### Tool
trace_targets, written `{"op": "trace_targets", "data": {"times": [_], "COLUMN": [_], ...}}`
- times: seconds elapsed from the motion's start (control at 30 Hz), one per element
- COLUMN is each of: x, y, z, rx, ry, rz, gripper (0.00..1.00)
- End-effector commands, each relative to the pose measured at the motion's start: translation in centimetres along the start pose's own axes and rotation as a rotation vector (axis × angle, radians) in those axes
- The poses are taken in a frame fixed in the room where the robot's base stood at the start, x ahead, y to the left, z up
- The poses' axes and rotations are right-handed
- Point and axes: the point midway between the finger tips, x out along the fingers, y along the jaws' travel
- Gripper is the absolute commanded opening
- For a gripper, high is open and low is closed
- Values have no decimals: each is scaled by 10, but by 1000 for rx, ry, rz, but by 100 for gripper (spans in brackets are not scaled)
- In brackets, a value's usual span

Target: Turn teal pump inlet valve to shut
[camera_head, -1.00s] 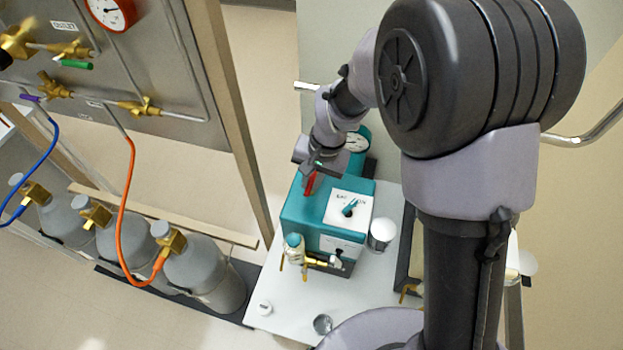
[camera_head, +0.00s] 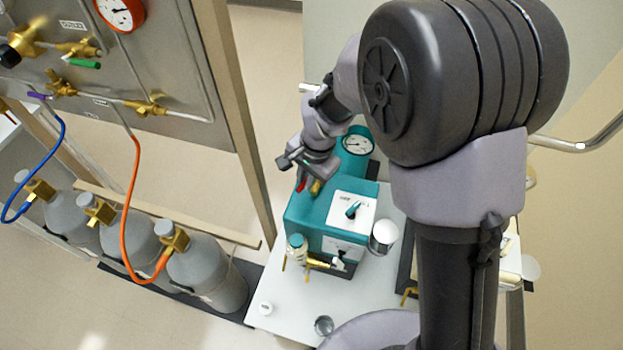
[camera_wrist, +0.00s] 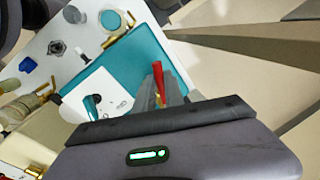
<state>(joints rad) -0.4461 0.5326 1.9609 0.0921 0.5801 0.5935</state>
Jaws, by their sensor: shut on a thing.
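The teal pump (camera_head: 300,210) stands on a white-topped bench, and its teal body also shows in the wrist view (camera_wrist: 130,62). The inlet valve's red lever (camera_head: 301,185) shows at the pump's upper left side, with a brass part (camera_head: 316,187) beside it. In the wrist view the red lever (camera_wrist: 159,78) sticks up between my fingers. My gripper (camera_head: 307,178) is at the lever and shut on it. The fingers hide much of the valve, so the lever's exact angle is hard to tell.
The pump's white panel (camera_head: 363,207) bears a teal knob (camera_head: 352,210). A frame post (camera_head: 236,120) and grey cylinders (camera_head: 207,272) are at left.

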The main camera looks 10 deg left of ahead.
Motion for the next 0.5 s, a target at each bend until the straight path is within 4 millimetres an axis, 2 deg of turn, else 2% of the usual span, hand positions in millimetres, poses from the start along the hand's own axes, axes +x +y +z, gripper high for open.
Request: {"op": "trace_targets", "data": {"times": [0.5], "x": [8], "y": [-32], "z": [-5], "rx": [473], "ry": [96], "rz": [-3], "gripper": [0]}}
